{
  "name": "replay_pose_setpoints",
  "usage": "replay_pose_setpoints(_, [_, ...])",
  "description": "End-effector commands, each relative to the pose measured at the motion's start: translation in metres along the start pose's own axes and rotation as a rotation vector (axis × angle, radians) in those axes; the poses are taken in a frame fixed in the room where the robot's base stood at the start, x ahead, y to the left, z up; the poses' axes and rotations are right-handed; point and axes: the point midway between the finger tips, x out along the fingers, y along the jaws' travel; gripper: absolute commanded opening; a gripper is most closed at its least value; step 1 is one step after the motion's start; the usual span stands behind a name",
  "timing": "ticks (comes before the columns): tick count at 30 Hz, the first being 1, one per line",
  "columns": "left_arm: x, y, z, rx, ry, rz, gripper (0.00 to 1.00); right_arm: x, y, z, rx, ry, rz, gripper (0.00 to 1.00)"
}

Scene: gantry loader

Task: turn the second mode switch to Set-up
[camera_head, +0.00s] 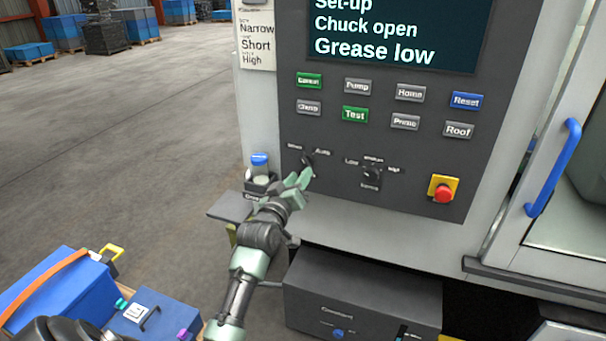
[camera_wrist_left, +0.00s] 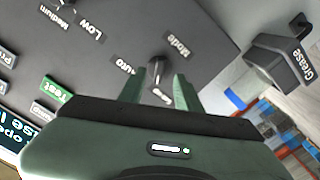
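A small dark mode switch (camera_head: 307,160) sits low on the left of the grey control panel, with an "Auto" label to its right and a blurred label at its upper left. My left gripper (camera_head: 300,180) is at this switch, reaching up from below. In the left wrist view the switch knob (camera_wrist_left: 158,91) lies between the two open fingers (camera_wrist_left: 160,82); I cannot tell whether they touch it. A "Mode" label shows nearby. The knob's pointing direction is unclear. A second knob (camera_head: 371,174) to the right carries "Low" and other labels. My right gripper is not in view.
Several push buttons (camera_head: 355,115) and a display (camera_head: 395,30) reading "Set-up, Chuck open, Grease low" are above. A red emergency button (camera_head: 443,193) is at the right. A holder with a blue-capped bottle (camera_head: 259,168) stands left of the gripper. A dark box (camera_head: 362,295) is below.

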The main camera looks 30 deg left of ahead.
Motion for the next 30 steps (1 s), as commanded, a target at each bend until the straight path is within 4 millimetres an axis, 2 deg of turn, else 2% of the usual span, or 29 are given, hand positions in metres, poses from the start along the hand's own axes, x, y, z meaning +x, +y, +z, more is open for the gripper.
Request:
replay_pose_setpoints(3, [-0.019,-0.001,0.003,0.0,-0.001,0.0,0.34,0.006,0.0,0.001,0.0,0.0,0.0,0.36])
replay_pose_setpoints(9, [-0.035,0.0,0.001,0.0,0.0,0.0,0.34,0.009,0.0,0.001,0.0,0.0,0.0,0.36])
replay_pose_setpoints(26, [-0.036,0.0,0.001,0.0,-0.002,0.0,0.34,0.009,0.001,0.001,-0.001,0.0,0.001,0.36])
replay_pose_setpoints(28, [-0.036,-0.003,0.009,0.004,-0.015,-0.005,0.34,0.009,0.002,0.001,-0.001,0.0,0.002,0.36])
replay_pose_setpoints(30, [-0.035,-0.01,0.029,0.017,-0.049,-0.016,0.34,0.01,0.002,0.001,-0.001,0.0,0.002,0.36])
